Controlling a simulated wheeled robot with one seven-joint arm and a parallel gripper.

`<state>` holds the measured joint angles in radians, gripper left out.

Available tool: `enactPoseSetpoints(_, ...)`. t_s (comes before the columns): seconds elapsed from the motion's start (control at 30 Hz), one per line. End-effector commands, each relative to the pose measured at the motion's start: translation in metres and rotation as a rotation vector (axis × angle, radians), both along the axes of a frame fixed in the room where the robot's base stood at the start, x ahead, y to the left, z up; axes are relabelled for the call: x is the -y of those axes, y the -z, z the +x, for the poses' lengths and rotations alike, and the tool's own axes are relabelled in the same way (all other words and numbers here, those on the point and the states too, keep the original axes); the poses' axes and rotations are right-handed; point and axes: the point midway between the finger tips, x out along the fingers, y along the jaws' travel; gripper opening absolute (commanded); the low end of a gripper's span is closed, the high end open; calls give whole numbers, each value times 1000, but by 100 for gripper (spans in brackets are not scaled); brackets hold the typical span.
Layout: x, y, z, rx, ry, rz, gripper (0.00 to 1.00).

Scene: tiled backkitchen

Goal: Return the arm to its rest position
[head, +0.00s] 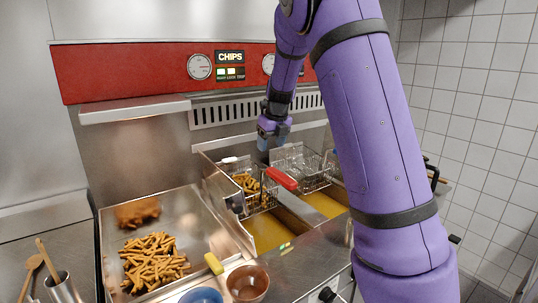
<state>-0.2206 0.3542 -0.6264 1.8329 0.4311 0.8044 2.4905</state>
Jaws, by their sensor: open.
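My arm reaches from the lower right up and over to the fryer, and its elbow leaves the top of the head view. My gripper (272,138) points down above the fryer's baskets, its fingers apart with nothing seen between them. Below it, the left wire basket (262,195) holds some chips, and a red handle (281,178) lies close by. The right wire basket (305,170) sits beside it and looks empty. My arm hides part of the fryer's right side.
A steel tray (197,215) at left holds a pile of chips (155,262) and a brown heap (137,212). A yellow handle (213,264), a blue bowl (201,297) and a brown bowl (247,283) are at the front. The red control panel (130,70) stands behind; a tiled wall (480,120) is right.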

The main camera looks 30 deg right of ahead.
Motion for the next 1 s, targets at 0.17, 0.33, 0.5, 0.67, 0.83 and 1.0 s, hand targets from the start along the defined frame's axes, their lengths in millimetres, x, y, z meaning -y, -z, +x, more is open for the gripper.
enactPoseSetpoints(0.17, 0, -27, -7, 3, 0, 0, 63)
enactPoseSetpoints(0.33, 0, -39, -11, 1, -1, 0, 63)
enactPoseSetpoints(0.5, 0, -41, -11, 0, -1, 0, 63)
enactPoseSetpoints(0.67, -3, -46, -20, 7, -66, -4, 63)
enactPoseSetpoints(0.83, -21, -65, -56, 40, -366, -38, 63)
enactPoseSetpoints(1.0, -47, -85, -106, 95, -778, -121, 63)
